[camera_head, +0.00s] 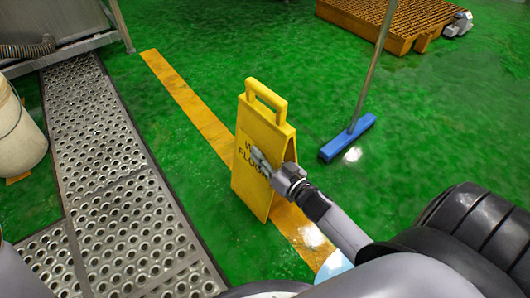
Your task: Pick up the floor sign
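The yellow floor sign (250,190) stands upright on the green floor, near the middle of the view. It is a folding A-shape with a handle loop at its top and dark lettering on the panel facing left. My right gripper (261,163) reaches in from the lower right and overlaps the sign's upper middle, well below the handle. It covers part of the lettering. Whether it touches the sign, and whether its fingers are apart or closed, I cannot tell. My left gripper is not in view.
A blue-headed floor squeegee (347,138) stands right of the sign. An orange pallet (385,22) lies at the back. A perforated metal grating (110,180) runs along the left, near a whitish bucket (18,135). A yellow floor stripe (190,100) passes the sign. Green floor is open behind it.

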